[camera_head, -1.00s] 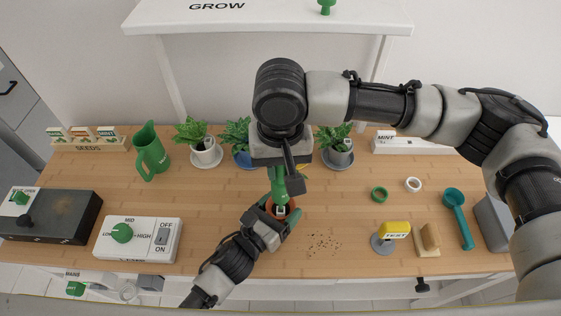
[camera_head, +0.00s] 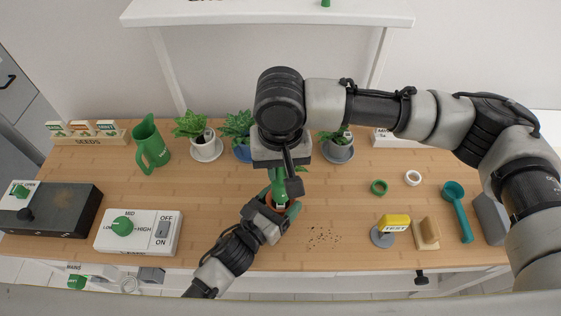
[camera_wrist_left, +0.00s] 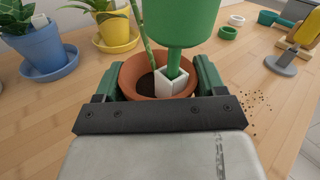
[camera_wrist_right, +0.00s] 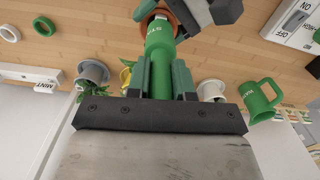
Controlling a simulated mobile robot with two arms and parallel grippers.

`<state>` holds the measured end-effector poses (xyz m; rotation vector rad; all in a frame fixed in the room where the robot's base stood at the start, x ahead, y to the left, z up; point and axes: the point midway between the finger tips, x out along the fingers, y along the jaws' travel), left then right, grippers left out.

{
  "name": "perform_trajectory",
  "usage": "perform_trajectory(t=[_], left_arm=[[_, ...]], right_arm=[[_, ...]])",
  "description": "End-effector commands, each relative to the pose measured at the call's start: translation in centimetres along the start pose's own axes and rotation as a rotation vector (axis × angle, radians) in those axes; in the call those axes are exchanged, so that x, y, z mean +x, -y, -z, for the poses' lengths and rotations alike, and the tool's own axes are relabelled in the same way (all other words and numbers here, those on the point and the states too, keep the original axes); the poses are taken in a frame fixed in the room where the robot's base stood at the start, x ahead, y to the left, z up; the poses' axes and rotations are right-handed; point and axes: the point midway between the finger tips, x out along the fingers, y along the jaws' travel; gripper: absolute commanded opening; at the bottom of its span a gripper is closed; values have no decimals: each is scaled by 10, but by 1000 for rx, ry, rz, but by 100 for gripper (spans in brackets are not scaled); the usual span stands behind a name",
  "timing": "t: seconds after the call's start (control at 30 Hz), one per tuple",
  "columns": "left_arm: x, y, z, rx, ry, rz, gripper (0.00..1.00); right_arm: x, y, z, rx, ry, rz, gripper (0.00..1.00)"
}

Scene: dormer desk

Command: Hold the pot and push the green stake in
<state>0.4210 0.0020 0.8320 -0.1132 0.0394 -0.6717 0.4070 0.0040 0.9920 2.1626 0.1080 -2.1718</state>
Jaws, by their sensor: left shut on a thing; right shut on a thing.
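The terracotta pot (camera_wrist_left: 128,76) stands on the wooden table with dark soil in it. My left gripper (camera_head: 277,208) is shut on it, with a finger at each side. The green stake (camera_wrist_left: 180,22) has a thick handle and a narrower shaft that runs down into a white square socket (camera_wrist_left: 174,82) in the pot. The stake's tip is hidden. A thin green stem rises beside the shaft. My right gripper (camera_wrist_right: 160,78) is shut around the stake's handle (camera_wrist_right: 158,45) from above, over the pot. In the head view the right wrist hides the top of the stake.
Potted plants in white (camera_head: 205,149), blue and grey pots stand behind, with a yellow pot (camera_wrist_left: 118,36) close by. A green jug (camera_head: 151,148) is at the back left. Control boxes (camera_head: 138,233) are at left. Soil crumbs, a yellow tester (camera_head: 396,222) and a teal scoop (camera_head: 458,212) lie right.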

Motion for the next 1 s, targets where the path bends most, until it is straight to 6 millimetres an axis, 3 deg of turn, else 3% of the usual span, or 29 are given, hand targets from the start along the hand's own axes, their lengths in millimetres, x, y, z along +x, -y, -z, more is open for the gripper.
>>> perform_trajectory(t=[0.43,0.47,0.63,1.0], left_arm=[[0,0,2,-2,-3,0,41],[0,0,1,-2,-3,0,41],[0,0,1,-2,-3,0,41],[0,0,1,-2,-3,0,41]], right_arm=[[11,0,0,1,0,1,0],[11,0,0,0,-1,1,23],[11,0,0,0,-1,1,49],[6,0,0,0,-2,0,51]])
